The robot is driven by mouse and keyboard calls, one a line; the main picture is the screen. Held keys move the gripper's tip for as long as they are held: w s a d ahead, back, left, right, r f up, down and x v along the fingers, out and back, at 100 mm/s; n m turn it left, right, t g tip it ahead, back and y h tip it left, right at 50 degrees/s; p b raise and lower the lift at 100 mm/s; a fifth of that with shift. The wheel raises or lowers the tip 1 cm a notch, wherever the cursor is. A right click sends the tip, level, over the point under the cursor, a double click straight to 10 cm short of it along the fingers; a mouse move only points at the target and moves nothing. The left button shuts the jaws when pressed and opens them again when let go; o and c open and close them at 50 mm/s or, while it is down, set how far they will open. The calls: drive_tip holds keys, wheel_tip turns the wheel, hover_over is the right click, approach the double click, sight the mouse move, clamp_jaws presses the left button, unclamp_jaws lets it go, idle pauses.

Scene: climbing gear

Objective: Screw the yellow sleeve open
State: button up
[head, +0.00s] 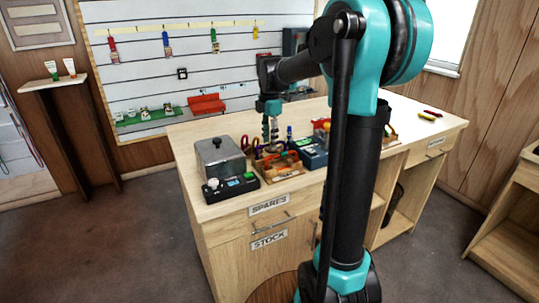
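My gripper (270,142) points down over a wooden tray (278,168) of small gear on the workbench. Its two fingers look like thin dark shapes, too small to tell how far apart they are or whether something is between them. I cannot make out a yellow sleeve for certain. A small yellow item (255,33) hangs on the slatted wall at the right end of the row. Any sleeve near the fingers is too small to see.
A grey metal box (220,158) and a dark device with a green display (232,187) stand left of the tray. A blue-grey case (313,154) stands right of it. Red, blue and green items hang on the wall.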

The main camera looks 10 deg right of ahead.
drive_tip(key=shift+r, duration=0.5)
drive_tip(key=shift+s+d, duration=0.25)
drive_tip(key=shift+s, duration=0.45)
drive_tip(key=shift+f, duration=0.15)
drive_tip(key=shift+a+f, duration=0.1)
drive_tip(key=shift+f, duration=1.2)
drive_tip(key=shift+w+a, duration=0.25)
drive_tip(key=shift+w, duration=0.45)
